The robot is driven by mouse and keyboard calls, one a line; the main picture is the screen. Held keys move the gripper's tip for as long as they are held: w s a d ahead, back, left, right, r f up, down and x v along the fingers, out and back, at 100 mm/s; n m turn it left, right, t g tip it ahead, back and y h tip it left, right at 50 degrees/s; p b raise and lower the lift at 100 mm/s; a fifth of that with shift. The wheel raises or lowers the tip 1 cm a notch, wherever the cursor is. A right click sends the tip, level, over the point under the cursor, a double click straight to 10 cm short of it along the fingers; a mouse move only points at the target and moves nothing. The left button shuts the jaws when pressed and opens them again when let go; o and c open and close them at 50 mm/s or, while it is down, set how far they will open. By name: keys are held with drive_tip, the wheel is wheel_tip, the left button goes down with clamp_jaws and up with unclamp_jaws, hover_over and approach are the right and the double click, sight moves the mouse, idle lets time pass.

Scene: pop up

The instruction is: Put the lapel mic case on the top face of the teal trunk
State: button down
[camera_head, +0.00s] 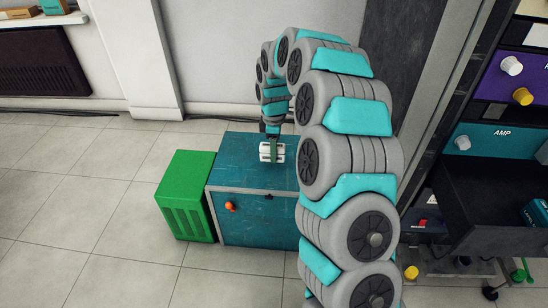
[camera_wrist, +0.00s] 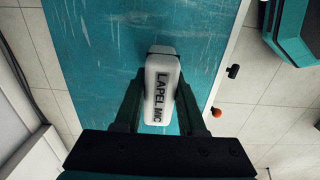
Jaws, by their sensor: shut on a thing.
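The lapel mic case (camera_wrist: 161,88) is a small white case with dark "LAPEL MIC" lettering. It sits between the two fingers of my gripper (camera_wrist: 161,98), which is shut on it. In the head view the white case (camera_head: 265,151) and my gripper (camera_head: 271,147) are over the top face of the teal trunk (camera_head: 238,149). The scratched teal top also fills the middle of the wrist view (camera_wrist: 95,45). I cannot tell whether the case touches the top or hangs just above it. The case's underside is hidden.
A green crate (camera_head: 185,190) stands against the trunk's left side. An orange knob (camera_head: 230,206) is on the trunk's front. A rack with a dark open drawer (camera_head: 490,200) stands at the right. Tiled floor is clear at the front left. My arm hides the trunk's right part.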

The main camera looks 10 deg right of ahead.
drive_tip(key=shift+f, duration=1.5)
drive_tip(key=shift+f, duration=0.15)
drive_tip(key=c, duration=0.5)
unclamp_jaws()
wheel_tip(320, 180, up, 12)
drive_tip(key=shift+s+r, duration=0.1)
drive_tip(key=shift+r, duration=0.1)
drive_tip(key=s+a+r+m, duration=0.1)
drive_tip(key=s+r+m, duration=0.1)
drive_tip(key=s, duration=0.4)
drive_tip(key=s+a+r+m, duration=0.1)
drive_tip(key=s+r, duration=0.2)
drive_tip(key=s, duration=0.3)
drive_tip(key=s+d+f+m+g, duration=0.1)
drive_tip(key=s+m, duration=1)
drive_tip(key=s, duration=2)
drive_tip(key=shift+s+d+f+g, duration=0.2)
drive_tip(key=shift+d+f+g, duration=0.2)
drive_tip(key=shift+f, duration=0.25)
